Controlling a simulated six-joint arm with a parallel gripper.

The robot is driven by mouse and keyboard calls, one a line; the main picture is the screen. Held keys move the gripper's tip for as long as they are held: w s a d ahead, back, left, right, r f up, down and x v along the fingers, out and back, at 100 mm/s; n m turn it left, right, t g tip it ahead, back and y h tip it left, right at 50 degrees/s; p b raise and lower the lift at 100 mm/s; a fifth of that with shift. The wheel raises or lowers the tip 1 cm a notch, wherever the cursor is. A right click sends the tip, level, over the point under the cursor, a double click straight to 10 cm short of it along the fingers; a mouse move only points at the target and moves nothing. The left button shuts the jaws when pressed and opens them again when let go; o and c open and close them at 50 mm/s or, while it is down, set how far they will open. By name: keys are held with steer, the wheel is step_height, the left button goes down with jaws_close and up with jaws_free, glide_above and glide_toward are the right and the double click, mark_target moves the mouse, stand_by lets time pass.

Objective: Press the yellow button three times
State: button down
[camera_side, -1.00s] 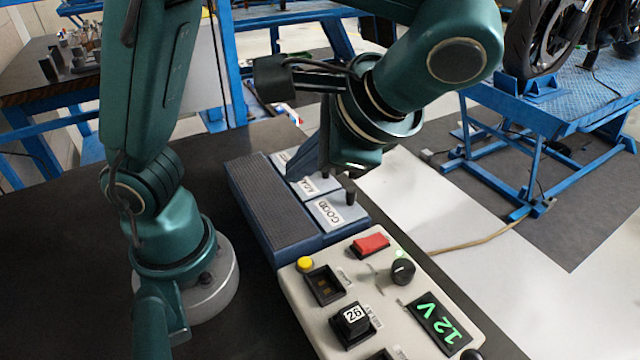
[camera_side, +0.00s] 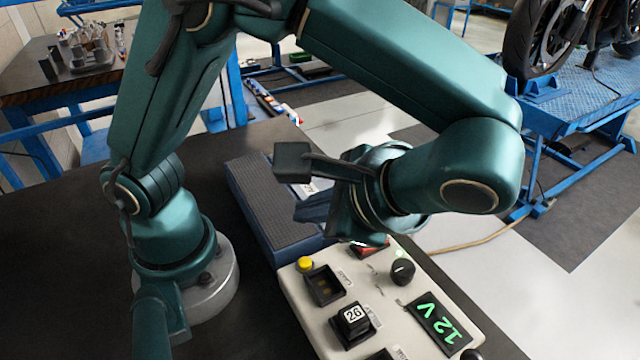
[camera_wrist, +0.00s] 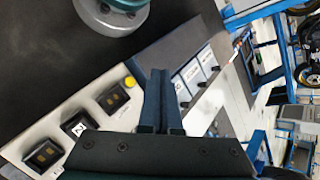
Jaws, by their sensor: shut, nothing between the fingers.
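In the wrist view the yellow button (camera_wrist: 129,82) shows just left of the fingertips. My gripper (camera_side: 302,211) is shut and empty, held up in the air above and behind the button in the side view, apart from it. The closed fingers of my gripper (camera_wrist: 160,73) also show in the wrist view. Nothing covers the button in either view.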

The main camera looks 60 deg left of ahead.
steer(key=shift+f, duration=3.3)
steer(key=shift+f, duration=0.15)
steer(key=shift+f, duration=0.25)
steer(key=shift+f, duration=0.4)
steer(key=shift+r, duration=0.85)
steer(key=shift+r, duration=2.5)
stand_by(0.6)
